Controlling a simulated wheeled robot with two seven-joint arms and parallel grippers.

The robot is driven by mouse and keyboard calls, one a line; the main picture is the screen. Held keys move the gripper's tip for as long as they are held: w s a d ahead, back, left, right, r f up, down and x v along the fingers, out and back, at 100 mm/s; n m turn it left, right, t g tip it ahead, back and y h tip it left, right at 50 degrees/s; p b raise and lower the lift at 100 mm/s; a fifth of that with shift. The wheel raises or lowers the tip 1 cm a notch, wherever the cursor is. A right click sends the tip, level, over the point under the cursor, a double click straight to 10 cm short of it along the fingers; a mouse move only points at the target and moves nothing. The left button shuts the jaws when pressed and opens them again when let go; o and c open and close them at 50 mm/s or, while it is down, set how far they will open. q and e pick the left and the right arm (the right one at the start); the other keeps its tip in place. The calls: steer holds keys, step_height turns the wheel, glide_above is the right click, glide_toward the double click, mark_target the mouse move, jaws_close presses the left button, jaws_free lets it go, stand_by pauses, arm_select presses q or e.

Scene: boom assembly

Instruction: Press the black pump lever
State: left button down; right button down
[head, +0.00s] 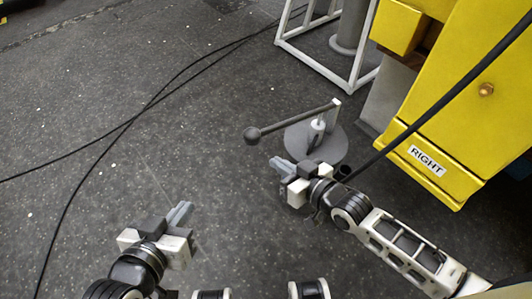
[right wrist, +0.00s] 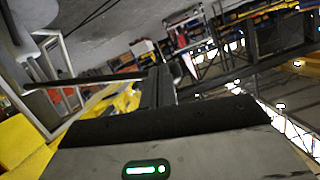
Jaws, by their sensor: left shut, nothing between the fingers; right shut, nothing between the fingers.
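The pump lever (head: 294,119) is a dark rod with a round ball knob (head: 252,135) at its left end. It rises from a round grey pump base (head: 328,143) on the floor, with a small white and grey cylinder at its middle. My right gripper (head: 281,164) is shut and empty, in front of the base and below the lever in the picture. It looks apart from the lever, but its height is hard to tell. My left gripper (head: 184,210) is shut and empty over bare floor, further left and nearer. The right wrist view shows the shut fingers (right wrist: 158,88) and a tilted background.
A yellow machine part (head: 450,110) labelled RIGHT stands at the right, close to my right arm. A white frame (head: 322,62) stands behind the pump. Black cables (head: 135,118) lie across the floor at left, and a thick hose (head: 440,105) crosses the yellow part. Floor at left is mostly clear.

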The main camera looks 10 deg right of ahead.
arm_select(q)
steer(key=shift+r+p, duration=0.25)
steer(key=shift+p, duration=0.1)
arm_select(e)
steer(key=v, duration=0.5)
steer(key=shift+s+d+r, duration=0.2)
steer(key=shift+d+r, duration=0.05)
